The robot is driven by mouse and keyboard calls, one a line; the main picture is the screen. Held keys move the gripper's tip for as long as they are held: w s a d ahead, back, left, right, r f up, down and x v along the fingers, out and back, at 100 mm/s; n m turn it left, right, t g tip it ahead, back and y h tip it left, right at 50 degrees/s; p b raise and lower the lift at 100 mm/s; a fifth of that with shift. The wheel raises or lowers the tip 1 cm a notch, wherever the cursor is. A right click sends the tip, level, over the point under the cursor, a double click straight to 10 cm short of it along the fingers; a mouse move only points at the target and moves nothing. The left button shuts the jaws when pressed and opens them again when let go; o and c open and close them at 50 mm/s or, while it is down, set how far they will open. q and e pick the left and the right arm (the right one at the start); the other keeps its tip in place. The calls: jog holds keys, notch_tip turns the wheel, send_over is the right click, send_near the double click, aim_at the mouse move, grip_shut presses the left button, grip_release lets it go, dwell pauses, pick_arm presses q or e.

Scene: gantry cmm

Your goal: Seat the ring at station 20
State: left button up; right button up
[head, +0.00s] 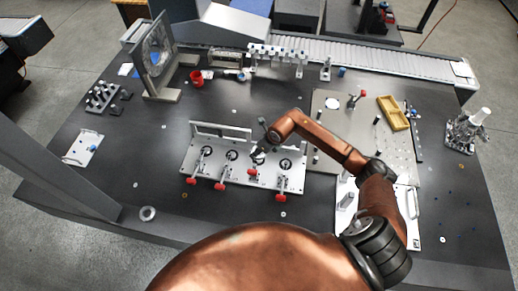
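A light fixture plate (236,182) lies mid-table with a row of dark round stations and several red-handled clamps (223,189). Which station is number 20 is not legible. My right gripper (259,153), at the end of the copper arm coming round from the right, is low over the station third from the left. The gripper and arm partly hide that station. Its fingers are too small and dark to tell whether they hold a ring. A loose silver ring (148,213) lies flat near the table's front left edge, well apart from the gripper. My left gripper is not in view.
A framed disc on a stand (157,57) and a red cup (196,78) are behind left. A beige plate (336,117) with a yellow tray (393,113) lies right of the fixture. A conveyor (345,53) runs along the back. The table's front left is mostly clear.

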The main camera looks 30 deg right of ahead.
jog(key=shift+f+b, duration=0.65)
jog(key=shift+f, duration=0.55)
jog(key=shift+f+b, duration=0.55)
jog(key=shift+f, duration=0.3)
jog(key=shift+w+r, duration=0.1)
jog(key=shift+f+b, duration=0.5)
jog(key=shift+f, duration=0.2)
dwell(0.4)
